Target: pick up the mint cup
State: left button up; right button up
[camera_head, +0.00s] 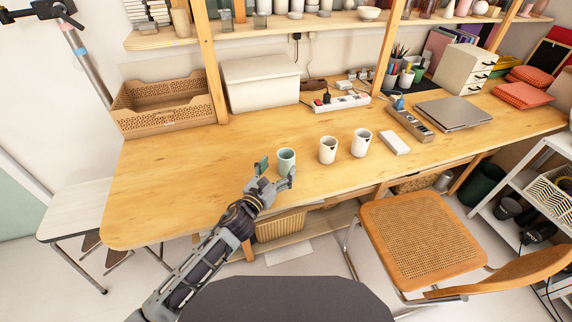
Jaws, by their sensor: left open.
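The mint cup (286,160) stands upright on the wooden desk (170,170), near its front edge. My left gripper (276,174) reaches in from the lower left, with its fingers open. One finger is to the left of the mint cup and the other is at its right front. I cannot tell whether either finger touches the cup. The cup's lower part is partly hidden by the gripper. My right gripper is not in view.
Two white cups, a nearer one (328,149) and a farther one (361,142), stand to the right of the mint cup. A white box (396,143) and a laptop (453,112) lie farther right. A woven chair (420,235) stands in front. The desk's left part is clear.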

pick_arm(q)
jog(key=shift+w+d, duration=0.15)
jog(key=shift+w, duration=0.2)
jog(key=shift+x, duration=2.55)
jog(key=shift+f, duration=0.15)
jog(key=c, duration=1.2)
